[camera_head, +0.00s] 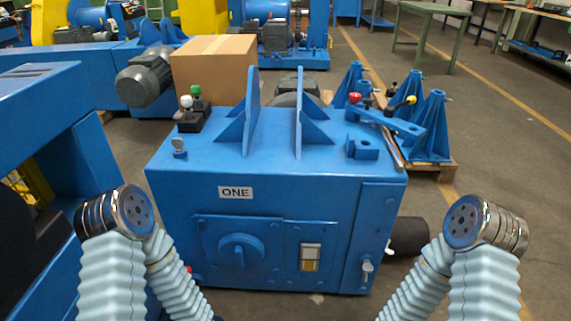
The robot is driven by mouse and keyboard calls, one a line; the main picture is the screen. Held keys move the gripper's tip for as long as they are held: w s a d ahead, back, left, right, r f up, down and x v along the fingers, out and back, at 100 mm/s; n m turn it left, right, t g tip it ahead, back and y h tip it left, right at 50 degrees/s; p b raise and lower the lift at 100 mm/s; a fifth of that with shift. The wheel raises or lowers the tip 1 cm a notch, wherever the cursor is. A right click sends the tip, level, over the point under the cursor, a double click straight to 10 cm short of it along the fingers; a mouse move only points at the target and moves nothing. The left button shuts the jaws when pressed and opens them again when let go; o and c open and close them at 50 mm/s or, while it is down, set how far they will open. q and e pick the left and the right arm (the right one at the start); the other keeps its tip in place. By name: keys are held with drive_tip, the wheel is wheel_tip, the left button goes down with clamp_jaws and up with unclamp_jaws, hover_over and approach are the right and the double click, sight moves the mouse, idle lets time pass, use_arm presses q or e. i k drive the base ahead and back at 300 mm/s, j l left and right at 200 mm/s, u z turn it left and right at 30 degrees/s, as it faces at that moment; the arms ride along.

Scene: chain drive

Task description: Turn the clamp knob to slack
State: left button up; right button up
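No part is marked as the clamp knob, so I cannot tell which one it is. A large round blue knob (240,252) with a raised grip bar sits on the front panel of the blue machine (290,185) labelled ONE. A small grey knob (180,148) stands on the machine's top left edge. A grey handle (367,268) is on the right front door. Both my arms show at the lower left and lower right, bent, in front of the machine. Neither gripper shows in the frame.
White (187,101) and green-topped (196,90) levers stand at the top left. Red (354,98) and yellow (411,100) balls are at the top right. Blue upright brackets (299,120) rise mid-top. A cardboard box (214,68) is behind. A blue frame (60,110) stands left; right floor is open.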

sight(354, 98)
drive_tip(key=i+l, duration=0.1)
drive_tip(key=l, duration=0.35)
drive_tip(key=i+l, duration=0.1)
drive_tip(key=l, duration=0.35)
drive_tip(key=i+l, duration=0.1)
drive_tip(key=l, duration=0.3)
drive_tip(key=z, duration=0.05)
